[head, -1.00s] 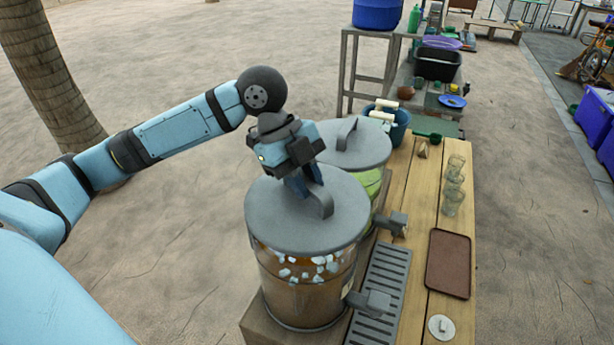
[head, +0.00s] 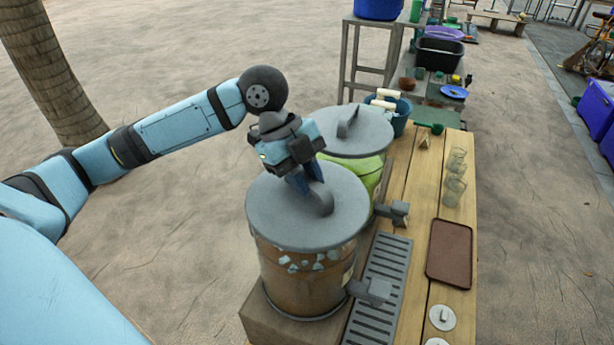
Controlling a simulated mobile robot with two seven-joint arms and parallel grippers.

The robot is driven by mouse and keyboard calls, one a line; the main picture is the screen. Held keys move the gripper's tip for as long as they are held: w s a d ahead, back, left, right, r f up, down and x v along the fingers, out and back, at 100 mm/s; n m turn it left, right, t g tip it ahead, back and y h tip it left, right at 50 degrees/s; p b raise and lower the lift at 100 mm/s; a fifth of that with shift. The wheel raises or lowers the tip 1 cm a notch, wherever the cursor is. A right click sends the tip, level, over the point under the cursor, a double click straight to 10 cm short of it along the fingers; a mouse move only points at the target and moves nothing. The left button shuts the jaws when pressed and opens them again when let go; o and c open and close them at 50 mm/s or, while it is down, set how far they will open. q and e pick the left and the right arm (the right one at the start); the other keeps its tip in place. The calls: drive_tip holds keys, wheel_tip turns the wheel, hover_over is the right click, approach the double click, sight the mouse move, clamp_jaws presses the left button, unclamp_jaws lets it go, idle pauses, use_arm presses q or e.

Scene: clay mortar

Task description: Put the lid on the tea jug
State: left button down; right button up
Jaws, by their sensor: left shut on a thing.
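The tea jug (head: 305,282) is a clear drum with brown tea and pale ice, standing on a block at the table's left edge, with a grey tap at its right. Its round grey lid (head: 275,215) lies over the jug's top and looks about level. I cannot tell whether it is fully seated all round. My left gripper (head: 316,200) is shut on the lid's upright handle, above the jug. My right gripper is not in view.
A second jug (head: 369,175) with green contents and its own grey lid (head: 352,132) stands just behind. A drip grate (head: 382,280), brown tray (head: 449,253), several glasses (head: 455,180) and a white disc (head: 441,317) lie to the right. Open ground is at left.

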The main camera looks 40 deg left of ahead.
use_arm(q)
drive_tip(key=shift+a, duration=0.1)
drive_tip(key=shift+f, duration=0.35)
idle(0.5)
drive_tip(key=shift+c, duration=2.3)
unclamp_jaws()
wheel_tip(320, 180, up, 3)
drive_tip(key=p, duration=0.3)
drive_tip(key=shift+r, duration=2)
